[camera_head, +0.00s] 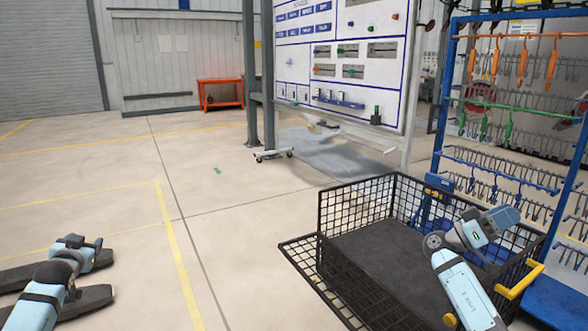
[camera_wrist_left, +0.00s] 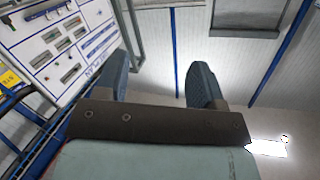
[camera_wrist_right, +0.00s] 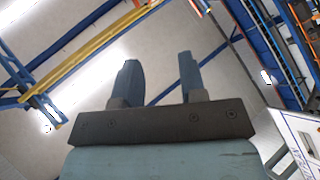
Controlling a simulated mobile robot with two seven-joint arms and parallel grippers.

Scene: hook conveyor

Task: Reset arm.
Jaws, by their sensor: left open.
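My left gripper (camera_wrist_left: 160,64) shows in the left wrist view with its two dark fingers apart and nothing between them. It points toward a pale wall or ceiling, with the white panel board (camera_wrist_left: 62,55) at the left. My right gripper (camera_wrist_right: 158,63) shows in the right wrist view, its fingers apart and empty, facing a pale ceiling with yellow and blue beams. In the head view, my left arm is at the lower left and my right arm is bent above the black wire basket (camera_head: 352,207).
A blue rack (camera_head: 446,95) with orange, green and blue hooks stands at the right, close to my right arm. The white panel board (camera_head: 296,45) stands at the back. An orange table (camera_head: 220,93) is by the far wall. The floor (camera_head: 110,160) at the left is clear.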

